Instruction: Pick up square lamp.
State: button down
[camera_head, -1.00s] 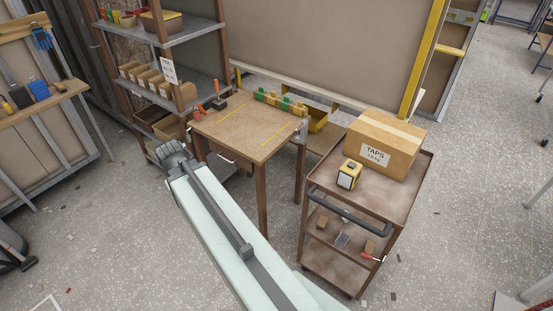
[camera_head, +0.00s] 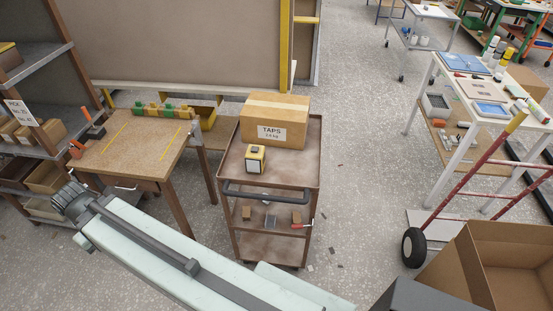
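The square lamp (camera_head: 255,159) is a small yellow and black block with a pale front face. It stands on the top shelf of a brown metal cart (camera_head: 291,178), in front of a cardboard box marked TAPS (camera_head: 274,121). My gripper (camera_head: 66,198) is at the far end of my pale arm, at the left of the view, beside the front left of a wooden work table. It is well to the left of the lamp and apart from it. Its fingers are too small and dark to tell whether they are open.
The wooden table (camera_head: 125,154) stands left of the cart, with green and yellow clamps (camera_head: 165,110) at its back. A red hand truck (camera_head: 470,185) and an open cardboard box (camera_head: 510,262) are at the right.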

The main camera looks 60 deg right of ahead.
aim_at(255, 162)
jog(key=z, duration=1.75)
